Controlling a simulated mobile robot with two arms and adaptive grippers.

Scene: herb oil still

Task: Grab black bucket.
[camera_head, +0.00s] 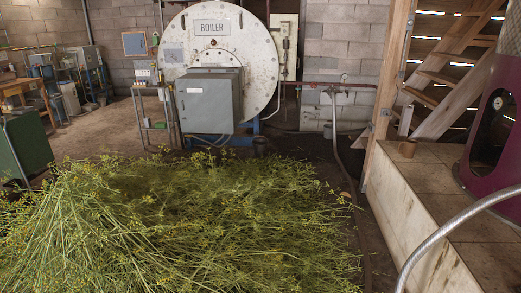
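Neither of my grippers shows in the head view.
A large heap of cut yellow-flowered herbs (190,225) covers the floor ahead. Behind it are the boiler (255,40) and a grey cabinet (208,103).

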